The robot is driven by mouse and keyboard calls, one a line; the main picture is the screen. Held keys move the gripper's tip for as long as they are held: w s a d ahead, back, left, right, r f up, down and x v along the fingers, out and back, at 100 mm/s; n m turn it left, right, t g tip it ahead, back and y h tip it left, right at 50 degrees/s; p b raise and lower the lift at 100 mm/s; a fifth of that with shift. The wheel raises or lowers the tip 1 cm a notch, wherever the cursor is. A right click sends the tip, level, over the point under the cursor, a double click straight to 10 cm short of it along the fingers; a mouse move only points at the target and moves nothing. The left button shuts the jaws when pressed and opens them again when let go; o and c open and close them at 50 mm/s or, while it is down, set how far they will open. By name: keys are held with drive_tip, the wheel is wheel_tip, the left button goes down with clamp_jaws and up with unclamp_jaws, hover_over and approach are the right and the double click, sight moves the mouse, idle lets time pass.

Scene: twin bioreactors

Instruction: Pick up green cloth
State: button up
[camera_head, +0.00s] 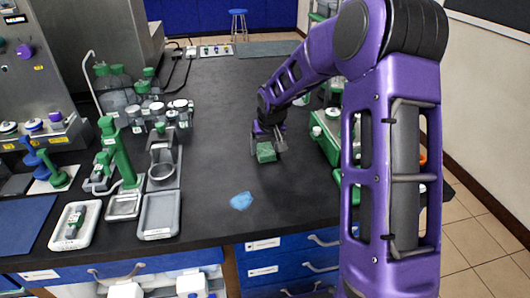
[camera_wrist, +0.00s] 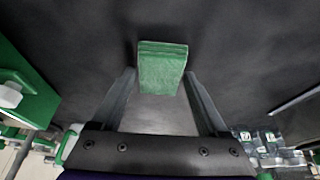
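The green cloth (camera_head: 266,152) is a small folded block on the black bench top. In the wrist view the cloth (camera_wrist: 162,68) sits upper middle, between the lines of the two fingers. My gripper (camera_head: 268,143) is just above and at the cloth in the head view. In the wrist view my gripper (camera_wrist: 160,84) has its fingers spread wide, with bare gaps at both sides of the cloth. The fingertips reach about level with the near part of the cloth. I cannot tell how far above the bench they are.
A green rack or box (camera_head: 326,135) stands close to the right of my gripper. A blue crumpled cloth (camera_head: 241,201) lies nearer the front edge. Bottles (camera_head: 160,115) and grey trays (camera_head: 158,216) stand to the left. The bench between is clear.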

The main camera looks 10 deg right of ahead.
sight(265, 151)
drive_tip(key=c, duration=0.9)
wheel_tip(265, 151, up, 10)
drive_tip(key=p, duration=0.1)
drive_tip(key=shift+p, duration=0.35)
drive_tip(key=o, duration=0.8)
drive_tip(key=c, duration=0.7)
drive_tip(key=shift+s, duration=0.1)
